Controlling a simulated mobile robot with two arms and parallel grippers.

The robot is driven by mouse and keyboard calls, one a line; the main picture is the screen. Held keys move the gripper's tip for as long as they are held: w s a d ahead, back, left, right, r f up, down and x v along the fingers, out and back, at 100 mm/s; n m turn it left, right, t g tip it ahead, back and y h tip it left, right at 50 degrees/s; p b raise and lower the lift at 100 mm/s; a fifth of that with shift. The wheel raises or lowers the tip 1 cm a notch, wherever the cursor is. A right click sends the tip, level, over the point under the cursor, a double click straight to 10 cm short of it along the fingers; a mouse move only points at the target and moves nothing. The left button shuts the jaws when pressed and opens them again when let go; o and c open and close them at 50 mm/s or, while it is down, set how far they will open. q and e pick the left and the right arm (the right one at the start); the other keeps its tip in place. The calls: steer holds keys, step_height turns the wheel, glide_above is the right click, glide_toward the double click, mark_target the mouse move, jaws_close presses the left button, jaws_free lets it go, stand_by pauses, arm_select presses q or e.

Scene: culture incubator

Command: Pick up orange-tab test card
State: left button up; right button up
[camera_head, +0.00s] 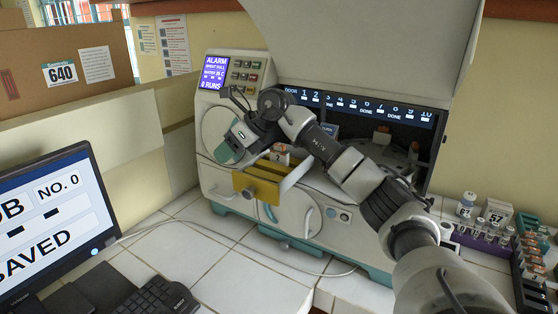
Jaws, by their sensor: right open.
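My right gripper (236,138) is in front of the white incubator (208,80), above and to the left of its pulled-out yellow-fronted drawer (256,187). It is open, and I see nothing held in it. A small pale card with an orange mark (280,156) stands at the drawer's back, to the right of the gripper and apart from it. It is partly hidden, and I cannot tell for sure that it is the orange-tab test card. My left gripper is out of view.
The incubator's lid (360,50) is raised over a row of numbered slots (365,106). A rack of coloured items (530,260) and several small vials (490,232) stand at the right. A monitor (55,215) and keyboard (155,298) are at the left. White tiles (195,250) in front are clear.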

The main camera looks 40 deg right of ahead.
mark_target(277, 149)
steer(key=s+d+r+m+g+h, duration=0.1)
steer(key=s+d+r+h, duration=0.2)
steer(key=d, duration=0.4)
steer(key=s+d+r+m+g+h, duration=0.15)
steer(key=s+d, duration=0.25)
steer(key=d, duration=0.4)
steer(key=shift+h, duration=0.25)
steer(key=x, duration=0.2)
steer(key=p+x, duration=0.1)
steer(key=x, duration=0.2)
steer(key=shift+w+a+r, duration=0.15)
steer(key=shift+w+r, duration=0.05)
steer(key=shift+w, duration=0.2)
steer(key=shift+w+f, duration=0.15)
steer(key=shift+f, duration=0.05)
steer(key=p+x, duration=0.1)
steer(key=x, duration=0.1)
steer(key=p+x, duration=0.1)
steer(key=x, duration=0.1)
steer(key=shift+w+f, duration=0.25)
steer(key=shift+w, duration=0.2)
steer(key=shift+s, duration=0.1)
steer(key=shift+c, duration=1)
jaws_close()
